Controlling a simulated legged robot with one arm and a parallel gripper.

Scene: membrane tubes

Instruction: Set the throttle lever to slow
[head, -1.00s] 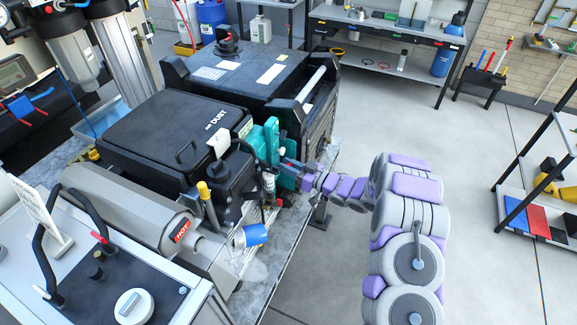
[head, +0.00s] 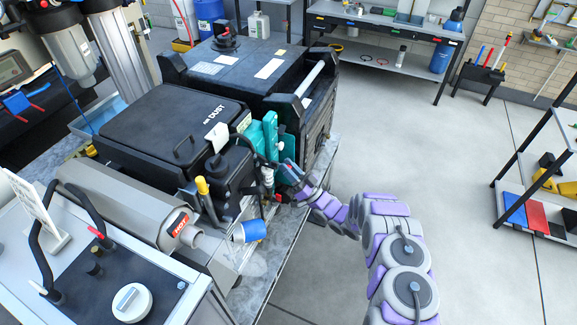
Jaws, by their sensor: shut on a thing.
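The black engine unit (head: 172,130) stands on the bench, with teal parts (head: 271,136) on its right side. My gripper (head: 283,172) is at the end of my grey and purple arm, against this side just below the upright teal part. It is small and partly covered in this view. The jaws are closed on a small part there, which I take to be the throttle lever. The lever itself and its slow mark are hidden or too small to make out.
A yellow-capped handle (head: 203,186), a blue can-shaped part (head: 248,231) and a silver cylinder with a HOT label (head: 178,224) lie close to the left of my gripper. Open floor (head: 420,140) is on the right. A black-framed shelf (head: 512,205) stands farther right.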

